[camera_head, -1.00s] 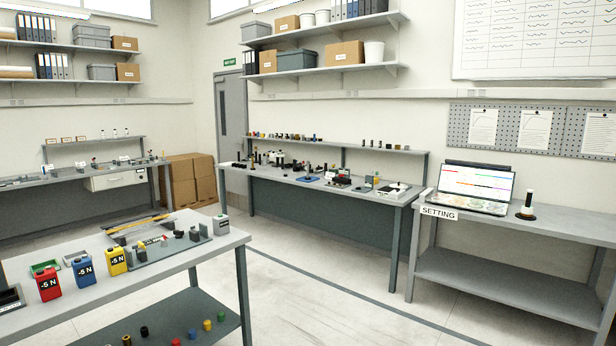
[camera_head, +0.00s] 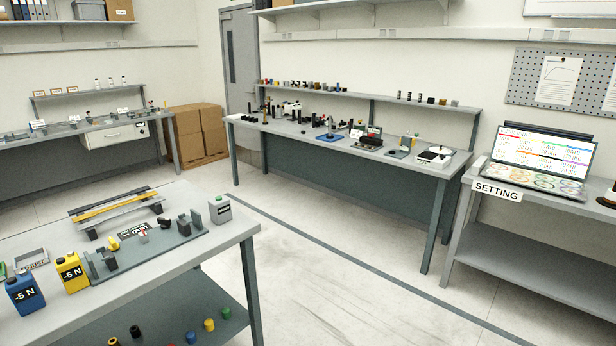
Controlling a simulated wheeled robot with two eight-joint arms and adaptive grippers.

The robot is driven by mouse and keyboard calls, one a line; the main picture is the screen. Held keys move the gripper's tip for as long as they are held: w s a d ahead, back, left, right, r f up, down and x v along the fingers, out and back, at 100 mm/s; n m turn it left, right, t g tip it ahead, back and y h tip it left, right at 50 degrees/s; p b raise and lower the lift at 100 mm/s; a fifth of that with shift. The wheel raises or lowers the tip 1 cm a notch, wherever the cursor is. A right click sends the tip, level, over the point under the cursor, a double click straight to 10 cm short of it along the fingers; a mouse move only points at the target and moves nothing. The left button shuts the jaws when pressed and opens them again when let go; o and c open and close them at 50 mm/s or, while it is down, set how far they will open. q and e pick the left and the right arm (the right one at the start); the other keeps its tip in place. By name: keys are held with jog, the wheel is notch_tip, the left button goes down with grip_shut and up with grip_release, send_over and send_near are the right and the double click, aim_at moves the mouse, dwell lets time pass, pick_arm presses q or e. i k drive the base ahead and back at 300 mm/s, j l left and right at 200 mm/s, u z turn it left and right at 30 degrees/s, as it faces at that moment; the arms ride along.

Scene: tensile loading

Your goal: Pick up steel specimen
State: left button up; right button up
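No steel specimen can be made out for certain from here. On the near left table (camera_head: 215,247), a dark bar (camera_head: 108,199) and a yellow bar (camera_head: 115,208) lie side by side across a low grey stand. In front of them is a flat grey fixture (camera_head: 180,246) with dark upright blocks and a small yellow part (camera_head: 114,243). The far bench (camera_head: 400,165) holds several small dark devices, too small to identify. Neither of my grippers shows in the view.
A blue can (camera_head: 24,295) and a yellow can (camera_head: 71,272) marked "-5 N" stand on the near table, with a grey can (camera_head: 220,210) at its right. The middle floor is clear.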

aim_at(330, 137)
jog(key=i+l+z, duration=0.15)
jog(key=i+z, duration=0.15)
jog(key=i, duration=0.4)
jog(key=i+z, duration=0.35)
jog(key=i, duration=0.4)
jog(key=i+j+z, duration=0.3)
jog(key=i, duration=0.4)
jog(key=i+j+u, duration=0.1)
jog(key=i+u, duration=0.25)
jog(key=i, duration=0.3)
jog(key=i+l+u, duration=0.1)
jog(key=i+u, duration=0.25)
jog(key=i, duration=0.3)
jog(key=i+l+u, duration=0.35)
jog(key=i, duration=0.25)
jog(key=i+j+u, duration=0.1)
jog(key=i+u, duration=0.4)
jog(key=i, duration=0.7)
jog(key=i+j+z, duration=0.2)
jog(key=i+z, duration=0.3)
jog(key=i+j+z, duration=0.45)
jog(key=l, duration=0.1)
